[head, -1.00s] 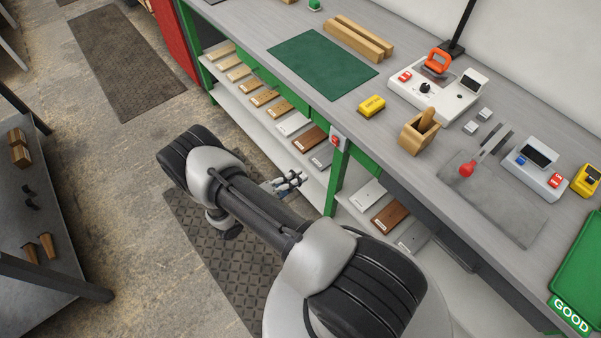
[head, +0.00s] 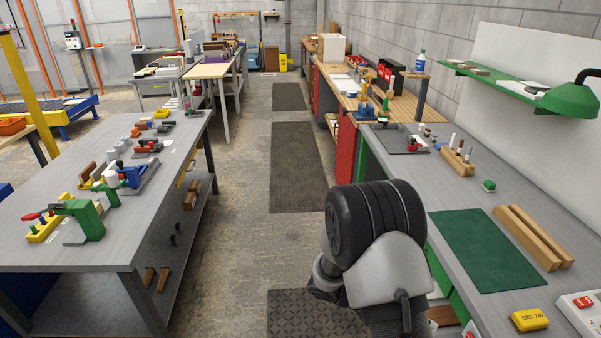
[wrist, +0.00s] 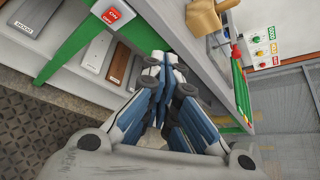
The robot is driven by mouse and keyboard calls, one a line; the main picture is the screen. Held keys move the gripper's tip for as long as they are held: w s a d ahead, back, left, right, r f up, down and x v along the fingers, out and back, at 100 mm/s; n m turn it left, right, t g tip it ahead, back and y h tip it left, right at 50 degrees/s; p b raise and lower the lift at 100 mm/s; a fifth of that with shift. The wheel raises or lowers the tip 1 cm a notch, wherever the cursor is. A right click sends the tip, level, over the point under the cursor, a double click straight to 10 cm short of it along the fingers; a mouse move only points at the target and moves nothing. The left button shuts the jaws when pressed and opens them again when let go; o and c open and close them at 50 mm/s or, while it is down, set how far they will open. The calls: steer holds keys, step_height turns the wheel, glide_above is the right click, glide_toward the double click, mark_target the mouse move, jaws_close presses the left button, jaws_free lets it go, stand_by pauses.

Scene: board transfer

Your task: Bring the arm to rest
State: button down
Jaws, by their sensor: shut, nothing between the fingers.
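My gripper (wrist: 160,75) shows in the wrist view with its blue and grey fingers together and nothing between them. It is beside the front of the workbench, near the lower shelf (wrist: 75,80) that holds labelled boards. In the head view my folded arm stands in front of the right workbench (head: 465,205), and the gripper itself is hidden or out of frame there.
A green mat (head: 480,248), wooden bars (head: 530,235) and a yellow block (head: 529,320) lie on the right bench. A grey table (head: 105,225) with tools stands at the left. The aisle between, with dark floor mats (head: 297,165), is clear.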

steer(key=s+a+r+m+t+y, duration=0.4)
steer(key=s+a+r+m+y, duration=0.2)
steer(key=r+m, duration=0.5)
steer(key=s+a+r+m+t+y, duration=0.4)
steer(key=s+a+r+m+y, duration=0.2)
steer(key=s+r+m, duration=0.4)
steer(key=a+m, duration=0.1)
steer(key=m, duration=0.1)
steer(key=shift+a+r+m+t+y, duration=0.3)
steer(key=shift+r, duration=0.1)
